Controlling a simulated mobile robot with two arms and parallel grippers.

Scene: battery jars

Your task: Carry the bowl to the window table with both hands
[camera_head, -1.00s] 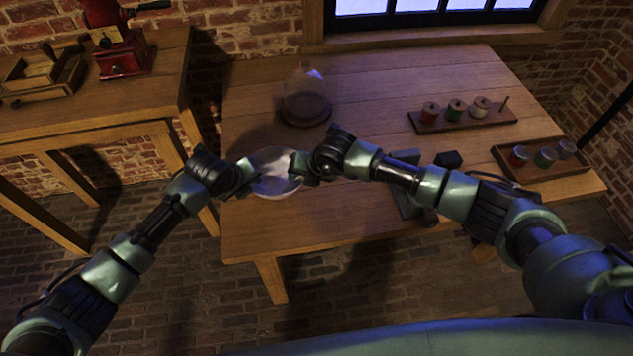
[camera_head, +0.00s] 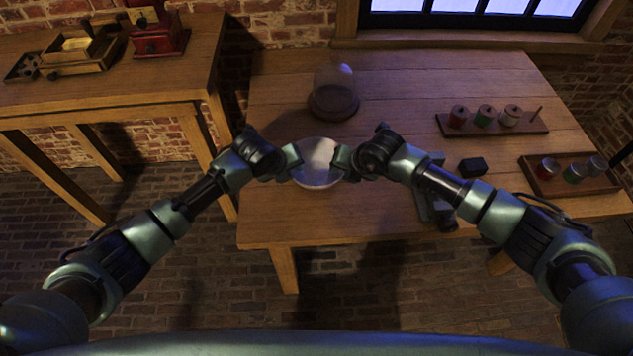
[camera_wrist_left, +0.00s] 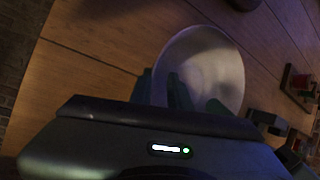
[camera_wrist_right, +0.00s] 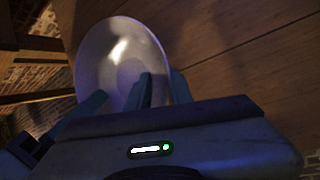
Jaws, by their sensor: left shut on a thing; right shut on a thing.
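A pale, shiny bowl (camera_head: 317,165) is held between my two grippers over the front left part of the window table (camera_head: 350,225). My left gripper (camera_head: 294,162) is shut on the bowl's left rim, and my right gripper (camera_head: 343,162) is shut on its right rim. The bowl looks level and empty. It also shows in the left wrist view (camera_wrist_left: 215,65) and in the right wrist view (camera_wrist_right: 118,55), with fingers at its rim in each. I cannot tell whether its underside touches the table.
A glass dome on a dark base (camera_head: 334,100) stands behind the bowl. A spool rack (camera_head: 490,123), a second rack (camera_head: 568,177), a black block (camera_head: 472,167) and a grey metal device (camera_head: 434,205) stand to the right. A side table (camera_head: 120,90) bears a red grinder (camera_head: 158,38) and wooden box.

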